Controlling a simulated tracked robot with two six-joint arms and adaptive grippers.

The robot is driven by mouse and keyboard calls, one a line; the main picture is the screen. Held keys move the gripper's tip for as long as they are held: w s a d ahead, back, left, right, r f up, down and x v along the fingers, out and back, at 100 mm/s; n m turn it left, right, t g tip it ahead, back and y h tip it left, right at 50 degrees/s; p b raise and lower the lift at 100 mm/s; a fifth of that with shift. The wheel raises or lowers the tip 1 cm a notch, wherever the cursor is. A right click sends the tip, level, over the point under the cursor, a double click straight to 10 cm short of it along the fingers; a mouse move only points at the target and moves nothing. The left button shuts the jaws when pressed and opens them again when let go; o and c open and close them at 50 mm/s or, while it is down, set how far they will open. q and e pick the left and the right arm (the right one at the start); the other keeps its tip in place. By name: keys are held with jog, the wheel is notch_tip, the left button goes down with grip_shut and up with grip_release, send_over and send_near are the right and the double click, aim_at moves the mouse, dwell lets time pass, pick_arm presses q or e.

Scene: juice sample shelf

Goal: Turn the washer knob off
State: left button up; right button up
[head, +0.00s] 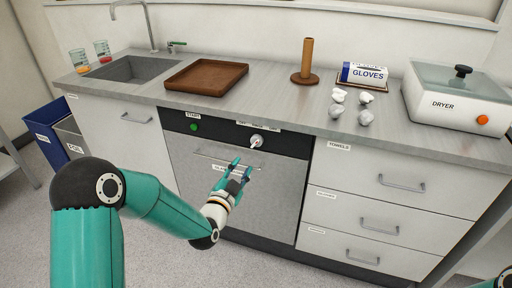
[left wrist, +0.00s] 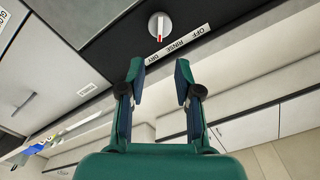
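The washer knob (head: 257,141) is a round pale dial with a red mark, on the black panel (head: 226,133) of the washer. In the left wrist view the knob (left wrist: 160,25) shows at the top, its red mark on the side toward my fingers. A white label (left wrist: 178,43) reading OFF, RINSE, DRY lies beside it; I cannot tell which word the mark points at. My left gripper (head: 242,165) is open and empty, in front of the washer, a little below and left of the knob. Its fingers (left wrist: 159,72) are apart from the knob.
A green START button (head: 194,127) sits left on the same panel. The washer handle (head: 226,160) runs behind my left gripper. The counter above bears a brown tray (head: 207,77), a wooden post (head: 306,61), a gloves box (head: 364,75), several white lumps and a dryer (head: 462,98).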

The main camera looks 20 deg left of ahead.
aim_at(255, 144)
pick_arm(q)
jog(key=w, duration=0.5)
jog(key=w+p, duration=0.1)
jog(key=w, duration=0.5)
jog(key=shift+w+d, duration=0.2)
jog(key=shift+w, duration=0.05)
